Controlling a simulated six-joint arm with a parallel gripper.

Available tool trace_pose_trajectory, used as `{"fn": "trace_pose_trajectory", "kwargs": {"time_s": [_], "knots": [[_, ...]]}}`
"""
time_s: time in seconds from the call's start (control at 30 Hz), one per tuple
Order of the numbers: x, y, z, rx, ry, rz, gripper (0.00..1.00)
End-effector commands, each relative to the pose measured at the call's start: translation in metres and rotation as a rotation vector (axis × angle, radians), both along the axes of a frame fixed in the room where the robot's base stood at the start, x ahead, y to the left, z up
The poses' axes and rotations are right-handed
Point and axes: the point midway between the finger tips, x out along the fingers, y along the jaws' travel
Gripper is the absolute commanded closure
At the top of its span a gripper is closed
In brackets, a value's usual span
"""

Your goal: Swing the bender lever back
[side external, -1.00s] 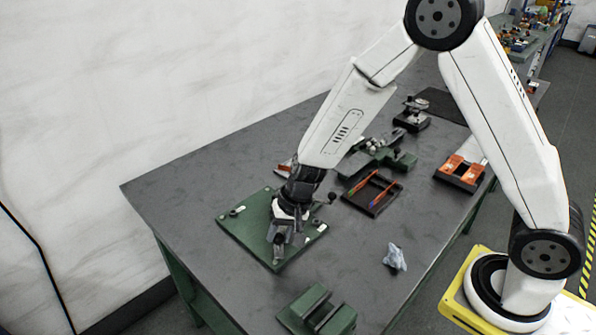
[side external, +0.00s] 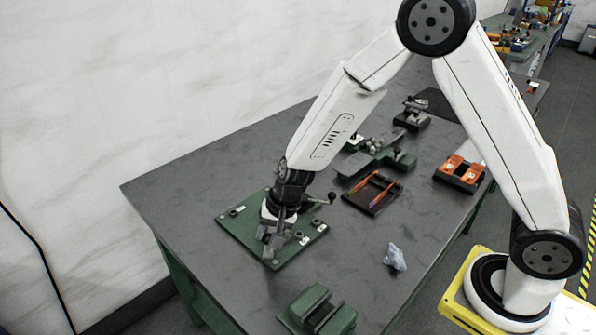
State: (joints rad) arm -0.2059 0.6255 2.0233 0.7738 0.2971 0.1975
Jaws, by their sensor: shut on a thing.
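The bender's green base plate (side external: 240,228) lies flat at the table's left end, with small fittings near its edges. My gripper (side external: 271,246) points down over the middle of this plate. Its jaws are shut on the bender lever, which is mostly hidden by the fingers and wrist. A thin rod with a dark ball knob (side external: 332,197) sticks out to the right behind my wrist; I cannot tell whether it belongs to the bender.
A crumpled grey cloth (side external: 395,257) and a green slotted block (side external: 317,311) lie nearer. The table between plate and cloth is clear.

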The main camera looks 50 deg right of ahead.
Motion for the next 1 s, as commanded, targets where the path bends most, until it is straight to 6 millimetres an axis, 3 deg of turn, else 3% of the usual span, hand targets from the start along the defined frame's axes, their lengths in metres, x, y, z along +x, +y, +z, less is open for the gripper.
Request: {"fn": "trace_pose_trajectory", "kwargs": {"time_s": [1.0], "knots": [[0.058,0.034,0.001,-0.001,-0.005,-0.386,1.0]]}}
